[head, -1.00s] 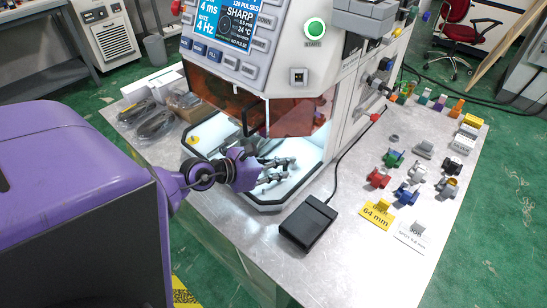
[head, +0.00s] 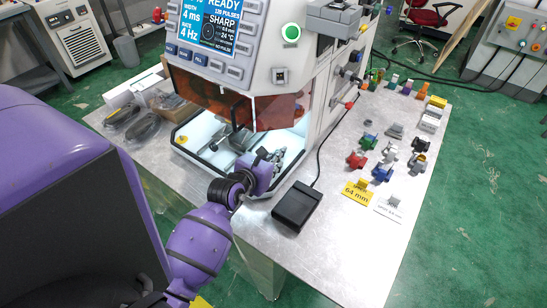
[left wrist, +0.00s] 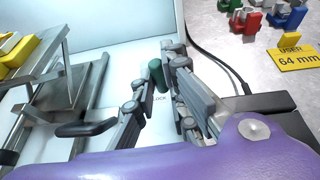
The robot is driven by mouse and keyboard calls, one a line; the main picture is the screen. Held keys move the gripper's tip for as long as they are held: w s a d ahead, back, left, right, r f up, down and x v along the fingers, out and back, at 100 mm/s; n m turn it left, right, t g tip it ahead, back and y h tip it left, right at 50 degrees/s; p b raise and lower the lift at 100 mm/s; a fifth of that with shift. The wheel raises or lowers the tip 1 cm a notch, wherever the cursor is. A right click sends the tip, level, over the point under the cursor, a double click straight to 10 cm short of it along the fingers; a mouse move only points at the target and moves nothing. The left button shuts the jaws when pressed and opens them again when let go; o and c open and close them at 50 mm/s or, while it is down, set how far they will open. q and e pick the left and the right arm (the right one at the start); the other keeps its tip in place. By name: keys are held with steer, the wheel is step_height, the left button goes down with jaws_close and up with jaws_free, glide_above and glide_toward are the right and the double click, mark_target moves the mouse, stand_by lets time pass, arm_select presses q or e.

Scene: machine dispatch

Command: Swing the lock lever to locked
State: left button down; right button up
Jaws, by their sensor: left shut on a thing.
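In the left wrist view a dark green knob (left wrist: 156,72), which I take for the lock lever's handle, stands between my left fingertips (left wrist: 157,80). The printed word LOCK shows on the white floor just below it. My left gripper is shut on this knob. The lever's arm and pivot are hidden by the fingers. In the head view my left gripper (head: 276,160) reaches from the front into the lit bay of the white machine (head: 235,70). The knob cannot be made out there. My right gripper is in neither view.
An amber cover (head: 225,103) hangs above the bay. A black-ended handle (left wrist: 88,128) and metal rails lie left of my fingers. A black pedal box (head: 297,205) with a cable stands just right of the bay. Several coloured parts (head: 368,142) stand on the table's right.

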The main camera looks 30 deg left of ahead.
arm_select(q)
steer(key=shift+r, duration=0.1)
stand_by(0.4)
steer(key=c, duration=1.8)
jaws_free()
steer(key=shift+o, duration=0.2)
steer(key=v, duration=1.2)
